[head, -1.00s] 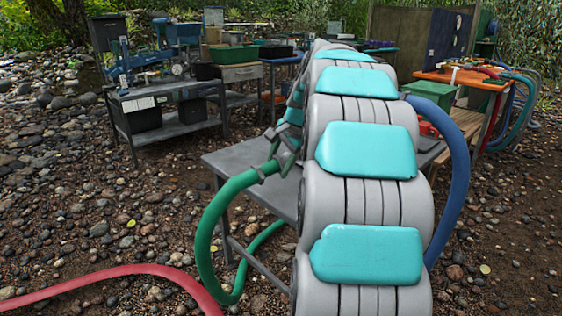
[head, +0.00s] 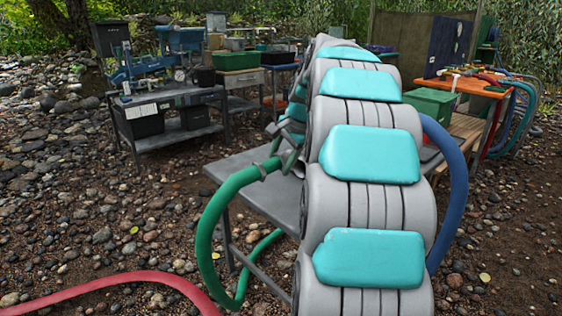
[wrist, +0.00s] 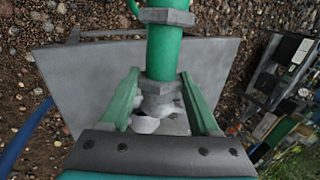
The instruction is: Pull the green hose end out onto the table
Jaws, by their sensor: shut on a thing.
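The green hose (head: 207,235) rises in a loop from beside a grey metal table (head: 240,168), with its upper end at my gripper (head: 288,152). In the wrist view, my gripper (wrist: 160,76) has its green fingers on either side of the green hose (wrist: 164,52) near its grey end fitting. The fitting and a whitish piece lie between the fingers, over the grey tabletop (wrist: 85,72). A grey collar (wrist: 166,16) sits further along the hose. My arm covers much of the table in the head view.
A red hose (head: 120,281) lies on the stony ground at front left. A blue hose (head: 455,190) arches at the table's right. A workbench (head: 170,98) with equipment stands behind left, an orange-topped table (head: 470,83) behind right.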

